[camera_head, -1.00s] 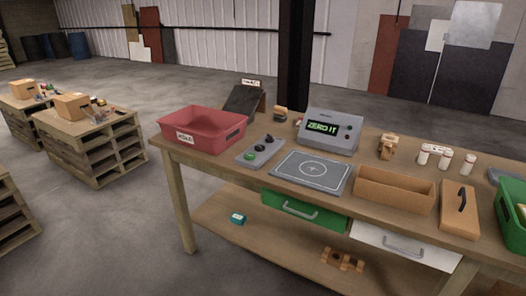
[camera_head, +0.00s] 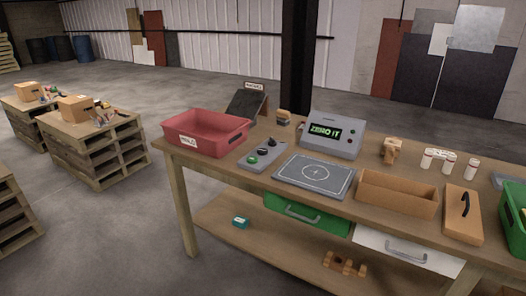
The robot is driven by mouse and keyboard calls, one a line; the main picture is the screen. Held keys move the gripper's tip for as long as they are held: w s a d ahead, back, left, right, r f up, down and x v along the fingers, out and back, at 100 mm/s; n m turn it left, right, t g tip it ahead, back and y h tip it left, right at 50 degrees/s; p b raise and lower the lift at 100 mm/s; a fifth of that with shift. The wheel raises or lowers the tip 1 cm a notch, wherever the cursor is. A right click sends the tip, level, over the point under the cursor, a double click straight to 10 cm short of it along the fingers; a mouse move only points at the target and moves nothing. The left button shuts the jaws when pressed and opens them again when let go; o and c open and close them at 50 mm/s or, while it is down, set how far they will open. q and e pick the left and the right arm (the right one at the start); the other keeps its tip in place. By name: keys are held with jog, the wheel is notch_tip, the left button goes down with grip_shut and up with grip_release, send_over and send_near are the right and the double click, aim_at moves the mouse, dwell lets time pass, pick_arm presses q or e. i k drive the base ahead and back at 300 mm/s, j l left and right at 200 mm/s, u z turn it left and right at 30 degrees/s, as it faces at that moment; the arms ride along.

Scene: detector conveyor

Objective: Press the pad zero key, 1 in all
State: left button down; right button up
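A grey key strip (camera_head: 262,154) lies on the workbench between the red bin and the pad. It carries one green key (camera_head: 252,160) at its near end and two dark keys farther back; any lettering is too small to read. The flat grey pad (camera_head: 300,184) with a circle and cross mark lies to its right. Behind the pad stands a grey display box (camera_head: 331,141) whose lit screen (camera_head: 325,132) reads "ZERO IT" in green. Neither of my grippers shows in the view.
A red labelled bin (camera_head: 205,144) stands at the bench's left end. An open cardboard-brown tray (camera_head: 385,203), a lidded box (camera_head: 462,227) and a green bin (camera_head: 515,211) are to the right. A green drawer (camera_head: 275,203) and a white drawer (camera_head: 383,240) hang below. A dark post (camera_head: 297,60) rises behind.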

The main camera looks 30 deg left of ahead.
aim_at(261, 151)
jog(key=i+j+z, duration=0.1)
jog(key=j, duration=0.25)
jog(key=i+j+z, duration=0.1)
jog(key=j, duration=0.25)
jog(key=i+j, duration=0.25)
jog(key=i+j+z, duration=0.15)
jog(key=j, duration=0.3)
jog(key=i+j+z, duration=0.1)
jog(key=j, duration=0.25)
